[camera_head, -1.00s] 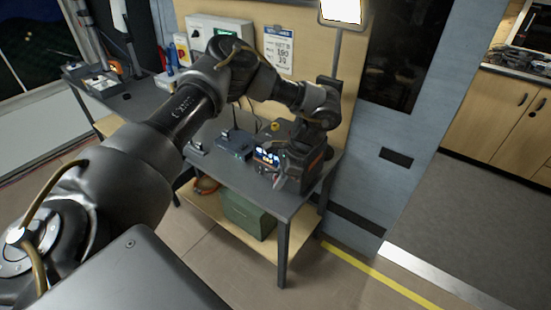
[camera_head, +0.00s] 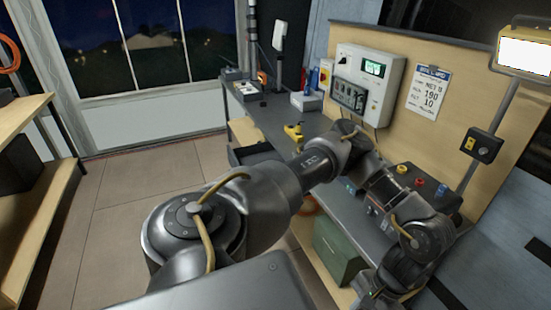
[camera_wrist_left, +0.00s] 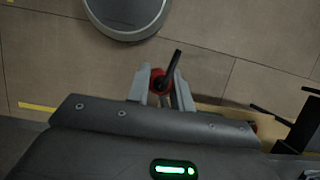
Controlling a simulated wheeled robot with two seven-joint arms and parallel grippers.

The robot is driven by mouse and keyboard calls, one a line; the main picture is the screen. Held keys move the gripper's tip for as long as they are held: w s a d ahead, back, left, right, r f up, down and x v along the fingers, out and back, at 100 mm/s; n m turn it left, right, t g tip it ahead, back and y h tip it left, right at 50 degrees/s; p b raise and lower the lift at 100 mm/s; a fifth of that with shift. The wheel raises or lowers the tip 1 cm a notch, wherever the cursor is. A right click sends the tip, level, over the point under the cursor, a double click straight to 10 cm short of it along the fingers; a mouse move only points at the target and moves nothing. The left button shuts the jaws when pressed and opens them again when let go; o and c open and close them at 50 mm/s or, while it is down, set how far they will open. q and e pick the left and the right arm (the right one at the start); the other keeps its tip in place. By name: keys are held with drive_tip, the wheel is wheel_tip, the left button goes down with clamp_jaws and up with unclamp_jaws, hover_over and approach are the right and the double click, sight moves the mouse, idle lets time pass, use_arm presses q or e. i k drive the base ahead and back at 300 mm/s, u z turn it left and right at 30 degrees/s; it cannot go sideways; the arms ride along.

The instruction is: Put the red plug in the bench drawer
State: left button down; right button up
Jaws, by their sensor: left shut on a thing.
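The red plug (camera_wrist_left: 159,84), with a dark stem, is between the fingers of my left gripper (camera_wrist_left: 160,90) in the left wrist view. The gripper is shut on it, above the floor. In the head view, my left arm reaches over the bench (camera_head: 268,118) and its wrist bends down near the lower edge. The fingers and the plug cannot be made out there. The bench drawer (camera_head: 254,153) appears pulled out at the front of the bench, left of my forearm and apart from the gripper. My right gripper is not in view.
A yellow object (camera_head: 293,132) lies on the bench near the drawer. A box with yellow and red knobs (camera_head: 425,187) stands right of my forearm. A green case (camera_head: 337,249) sits on the lower shelf. Wooden shelving (camera_head: 38,175) stands at left; the floor between is clear.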

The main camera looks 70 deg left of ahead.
sight(250, 163)
drive_tip(key=u, duration=3.1)
drive_tip(key=i, duration=3)
drive_tip(key=z, duration=3.15)
